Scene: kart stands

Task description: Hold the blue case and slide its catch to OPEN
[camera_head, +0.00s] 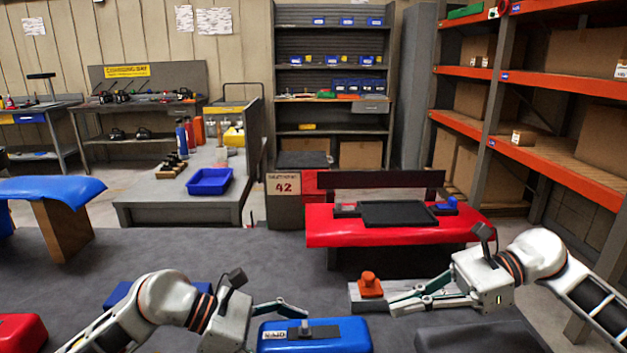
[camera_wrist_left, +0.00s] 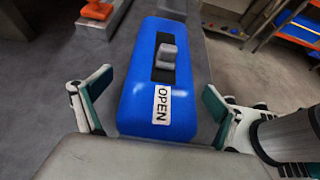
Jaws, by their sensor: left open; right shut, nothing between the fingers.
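The blue case (camera_head: 350,336) lies on the dark surface at the bottom middle of the head view; it also shows in the left wrist view (camera_wrist_left: 140,82). A grey catch (camera_wrist_left: 167,57) stands in a black slot on its top, around the slot's middle, away from the white OPEN label (camera_wrist_left: 162,104). My left gripper (camera_wrist_left: 155,105) is open, with one finger on each side of the case near the OPEN end. My right gripper (camera_head: 393,303) is shut and empty, to the right of the case.
An orange knob on a grey block (camera_head: 370,286) is just behind my right gripper's fingers. A red bench with a black tray (camera_head: 398,214) stands farther back. A red object (camera_head: 22,332) lies at the left edge.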

